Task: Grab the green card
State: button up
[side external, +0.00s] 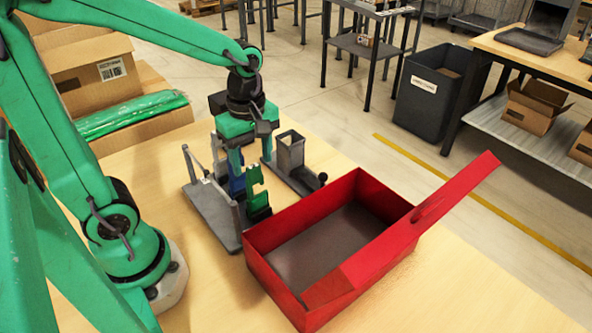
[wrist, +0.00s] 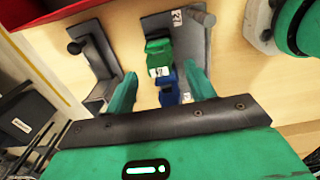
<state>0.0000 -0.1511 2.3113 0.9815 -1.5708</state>
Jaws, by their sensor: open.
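The green card (side external: 257,186) stands upright on the grey metal stand (side external: 212,212). In the wrist view it shows as a green block (wrist: 157,50) with a white label. A blue card (side external: 237,186) stands close beside it; the blue also shows in the wrist view (wrist: 168,84), nearer my gripper. My gripper (side external: 250,160) points down over the cards. Its two green fingers (wrist: 160,74) are spread apart, with the blue piece and the near end of the green card between or just beyond them. Whether either finger touches a card cannot be told.
An open red box (side external: 272,273) with its lid tilted up sits right next to the stand. A second grey fixture (side external: 290,152) with a slot and dark knob stands just behind my gripper. A cardboard box (side external: 88,75) and a green package are at the left. The front tabletop is clear.

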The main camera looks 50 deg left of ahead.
aim_at(253, 166)
jog(key=shift+f, duration=1.65)
grip_shut()
jog(key=shift+r, duration=0.1)
jog(key=shift+r, duration=5)
